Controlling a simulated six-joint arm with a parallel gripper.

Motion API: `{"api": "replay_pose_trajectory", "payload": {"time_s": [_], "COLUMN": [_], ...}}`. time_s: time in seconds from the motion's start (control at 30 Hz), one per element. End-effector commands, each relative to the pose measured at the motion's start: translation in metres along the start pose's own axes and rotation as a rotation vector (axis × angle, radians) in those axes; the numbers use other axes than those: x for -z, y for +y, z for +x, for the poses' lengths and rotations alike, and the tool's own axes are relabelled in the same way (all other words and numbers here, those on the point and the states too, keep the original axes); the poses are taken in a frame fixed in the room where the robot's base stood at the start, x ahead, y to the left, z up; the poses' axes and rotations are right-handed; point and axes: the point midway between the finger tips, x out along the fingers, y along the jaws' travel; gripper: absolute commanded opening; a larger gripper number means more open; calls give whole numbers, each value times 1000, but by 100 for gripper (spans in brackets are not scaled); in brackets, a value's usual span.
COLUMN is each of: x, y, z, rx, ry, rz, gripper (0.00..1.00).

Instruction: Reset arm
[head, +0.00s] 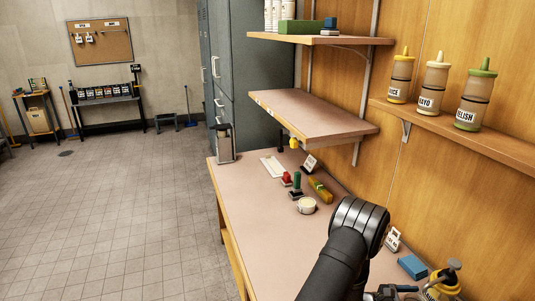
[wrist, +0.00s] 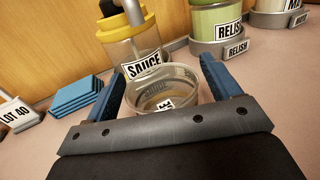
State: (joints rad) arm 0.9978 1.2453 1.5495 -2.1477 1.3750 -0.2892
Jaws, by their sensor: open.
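My gripper (wrist: 162,72) is open in the wrist view, its two blue fingers spread apart. A clear round cup (wrist: 180,76) shows between the fingers, with visible gaps on both sides; part of it is hidden by the gripper's front plate. A pump jar with a yellow collar labelled SAUCE (wrist: 125,52) stands just behind the cup. In the head view my dark arm reaches over the bench at the lower right, and the gripper is mostly cut off by the bottom edge. The jar's yellow top (head: 448,280) shows beside it.
Green RELISH jar (wrist: 213,20) stands in a grey holder at the back right. Blue stacked pads (wrist: 82,95) and a LOT 40 sign (wrist: 18,115) lie left. Stamps (head: 297,183) and a white tub (head: 306,205) stand along the bench (head: 245,205). Shelves (head: 310,115) overhang its far end.

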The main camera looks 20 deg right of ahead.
Motion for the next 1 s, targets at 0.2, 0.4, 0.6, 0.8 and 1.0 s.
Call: {"api": "replay_pose_trajectory", "payload": {"time_s": [0.2,0.4,0.6,0.8,1.0], "x": [-13,-30,-35,-35,-29], "y": [1,0,0,0,0], "z": [19,18,17,17,18], "rx": [-1,0,0,0,0], "ry": [-1,-1,-1,0,0], "rz": [2,0,0,0,-1], "gripper": [82,82,82,82,82]}}
